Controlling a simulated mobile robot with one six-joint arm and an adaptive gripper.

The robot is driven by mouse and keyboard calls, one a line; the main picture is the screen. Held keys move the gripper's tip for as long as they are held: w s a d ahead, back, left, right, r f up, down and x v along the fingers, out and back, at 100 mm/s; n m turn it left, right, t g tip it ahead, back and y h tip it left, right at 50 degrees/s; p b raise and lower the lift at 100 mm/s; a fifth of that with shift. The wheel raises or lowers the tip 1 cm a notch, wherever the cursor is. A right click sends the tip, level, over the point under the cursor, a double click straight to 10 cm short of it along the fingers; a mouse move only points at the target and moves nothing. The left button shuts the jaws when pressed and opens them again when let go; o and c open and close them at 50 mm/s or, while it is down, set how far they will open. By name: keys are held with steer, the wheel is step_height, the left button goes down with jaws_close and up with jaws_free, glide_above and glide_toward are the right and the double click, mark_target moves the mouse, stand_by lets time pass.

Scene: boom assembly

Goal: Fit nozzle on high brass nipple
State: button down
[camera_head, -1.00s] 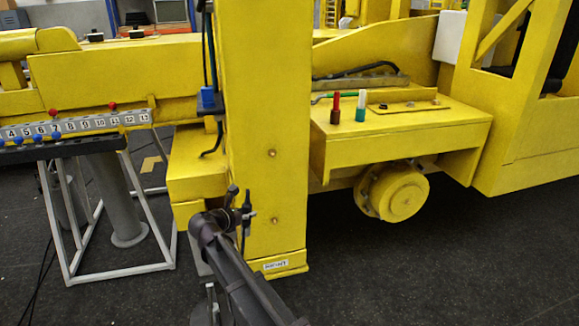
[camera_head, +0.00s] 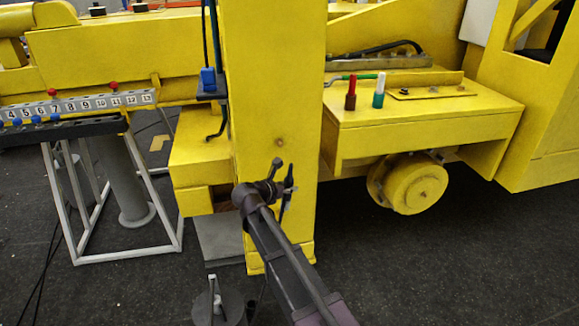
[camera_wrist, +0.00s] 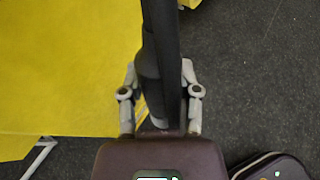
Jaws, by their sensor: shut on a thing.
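My gripper (camera_wrist: 159,92) is shut on a long dark tube, which I take to be the nozzle (camera_wrist: 161,35). The tube runs up out of the top of the wrist view, so its far end is hidden. In the head view my gripper (camera_head: 282,182) is small and dark in front of the lower part of the yellow column (camera_head: 268,90). I cannot make out the nozzle's outline there. I cannot pick out a brass nipple in either view.
A yellow box (camera_head: 430,120) with a red cylinder (camera_head: 351,93) and a green-white cylinder (camera_head: 379,92) stands right of the column. A numbered rack (camera_head: 75,106) on a white frame is at left. A yellow wheel hub (camera_head: 415,186) is below the box. Dark floor is open at lower right.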

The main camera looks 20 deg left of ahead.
mark_target(291, 180)
stand_by(0.4)
steer(key=shift+d+r+m+h+b, duration=0.1)
steer(key=shift+r+m+h+b, duration=0.1)
steer(key=shift+m, duration=0.4)
steer(key=shift+d+r+m+h+b, duration=0.1)
steer(key=shift+m+h, duration=0.1)
steer(key=shift+m, duration=0.4)
steer(key=shift+d+r+m+t+h, duration=0.2)
steer(key=shift+r+m+t+h, duration=0.15)
steer(key=shift+m, duration=0.75)
steer(key=m, duration=0.1)
steer(key=r+m+t+h, duration=0.1)
steer(key=m, duration=0.1)
steer(key=r+m+b, duration=0.1)
steer(key=shift+s+d+r+m+t+h, duration=0.15)
steer(key=shift+d+r+m+t+h, duration=0.1)
steer(key=shift+m, duration=0.15)
steer(key=r+m, duration=0.1)
steer(key=r+m+t+h, duration=0.1)
steer(key=m, duration=0.1)
steer(key=r+m+h+b, duration=0.1)
steer(key=m, duration=0.1)
steer(key=shift+s, duration=0.3)
steer(key=shift+s+a+r+m+t+h+b, duration=0.15)
steer(key=shift+s+r+m+t+h, duration=0.35)
steer(key=shift+m, duration=0.7)
steer(key=shift+s+d+r+m+t+h+b, duration=0.15)
steer(key=shift+r+m+t+h, duration=0.4)
steer(key=shift+m, duration=0.65)
